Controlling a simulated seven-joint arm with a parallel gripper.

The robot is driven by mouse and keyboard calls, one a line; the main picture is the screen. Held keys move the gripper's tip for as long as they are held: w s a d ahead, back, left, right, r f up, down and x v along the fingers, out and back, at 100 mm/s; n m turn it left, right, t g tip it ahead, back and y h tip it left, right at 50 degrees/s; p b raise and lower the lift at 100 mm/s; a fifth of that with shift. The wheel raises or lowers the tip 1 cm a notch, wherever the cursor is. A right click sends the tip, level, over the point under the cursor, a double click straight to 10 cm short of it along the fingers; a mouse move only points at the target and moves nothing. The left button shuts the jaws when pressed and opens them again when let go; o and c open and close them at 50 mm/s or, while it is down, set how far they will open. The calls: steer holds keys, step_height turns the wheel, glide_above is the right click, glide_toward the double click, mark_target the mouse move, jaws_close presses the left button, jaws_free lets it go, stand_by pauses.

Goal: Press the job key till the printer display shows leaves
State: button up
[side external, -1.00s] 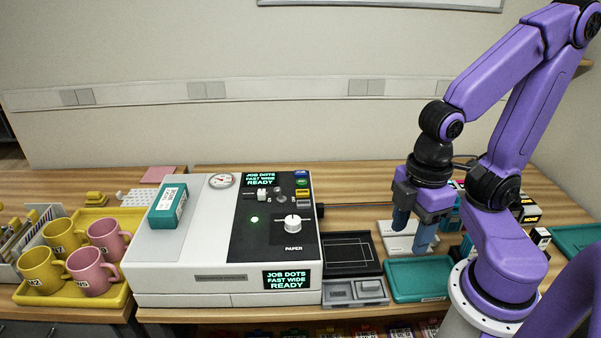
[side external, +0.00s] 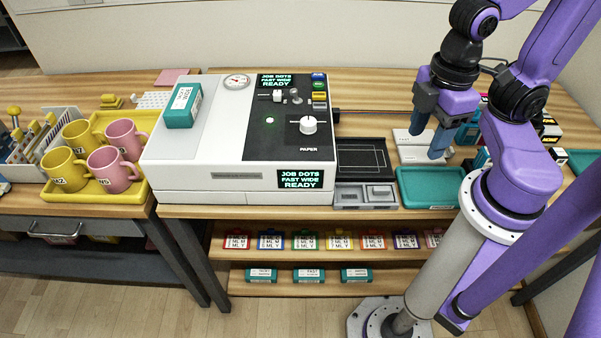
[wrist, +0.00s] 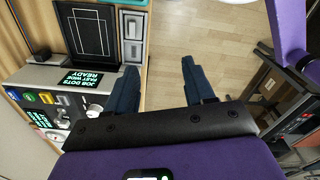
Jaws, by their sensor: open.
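The printer (side external: 200,150) is a white box with a black panel. Its top display (side external: 275,80) and front display (side external: 300,179) both read JOB DOTS, FAST WIDE, READY. A column of small keys stands at the panel's right: a blue key (side external: 318,76), a green key (side external: 319,85), a yellow key (side external: 319,96) and a greyish one. Their labels are too small to read, so I cannot tell which is the job key. The coloured keys also show at the left of the wrist view (wrist: 28,97). My gripper (side external: 428,143) is open and empty, right of the printer, apart from the keys.
A white paper knob (side external: 308,125) and slider (side external: 277,96) stand up near the keys. A teal box (side external: 183,105) sits on the printer's left. A black tray (side external: 361,157) and teal tray (side external: 430,200) lie to its right. Mugs fill a yellow tray (side external: 95,195) at left.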

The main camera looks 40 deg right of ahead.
stand_by(0.3)
jaws_close()
stand_by(1.6)
